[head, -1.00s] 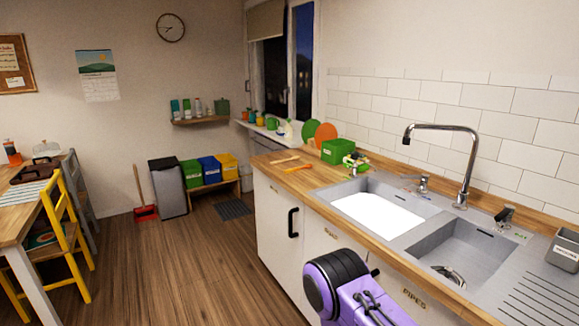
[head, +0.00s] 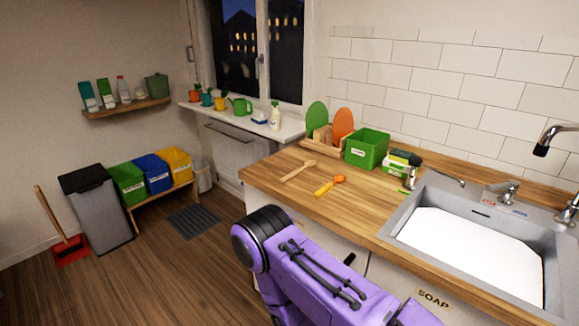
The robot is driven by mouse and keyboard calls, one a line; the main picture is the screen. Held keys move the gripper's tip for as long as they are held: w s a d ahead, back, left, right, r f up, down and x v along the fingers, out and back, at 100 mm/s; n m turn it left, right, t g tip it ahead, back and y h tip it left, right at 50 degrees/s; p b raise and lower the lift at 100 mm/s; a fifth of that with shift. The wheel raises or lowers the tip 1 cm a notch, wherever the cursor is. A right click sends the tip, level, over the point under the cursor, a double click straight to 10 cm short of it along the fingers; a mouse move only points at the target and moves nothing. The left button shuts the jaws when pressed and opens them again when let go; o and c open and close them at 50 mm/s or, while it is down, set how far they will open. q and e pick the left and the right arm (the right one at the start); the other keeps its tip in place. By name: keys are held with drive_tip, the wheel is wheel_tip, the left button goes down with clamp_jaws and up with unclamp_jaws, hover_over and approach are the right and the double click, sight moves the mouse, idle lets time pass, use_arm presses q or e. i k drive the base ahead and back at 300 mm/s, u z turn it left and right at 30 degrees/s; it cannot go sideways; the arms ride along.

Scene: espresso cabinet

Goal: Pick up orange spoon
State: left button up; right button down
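The orange spoon (head: 330,186) lies flat on the wooden counter (head: 370,205), between the counter's front edge and the green box. Its bowl end points up and to the right. A plain wooden spoon (head: 298,171) lies to its left. A purple arm of mine rises in the bottom middle, in front of the cabinet and below the counter edge. No gripper fingers show in this view, so neither gripper's state can be seen.
A green box (head: 367,149) and a rack with a green board (head: 317,117) and an orange board (head: 343,124) stand along the wall. The sink (head: 470,235) is to the right. The counter around the spoons is mostly clear.

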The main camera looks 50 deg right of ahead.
sight(339, 179)
drive_tip(key=i, duration=1.25)
drive_tip(key=z, duration=2.25)
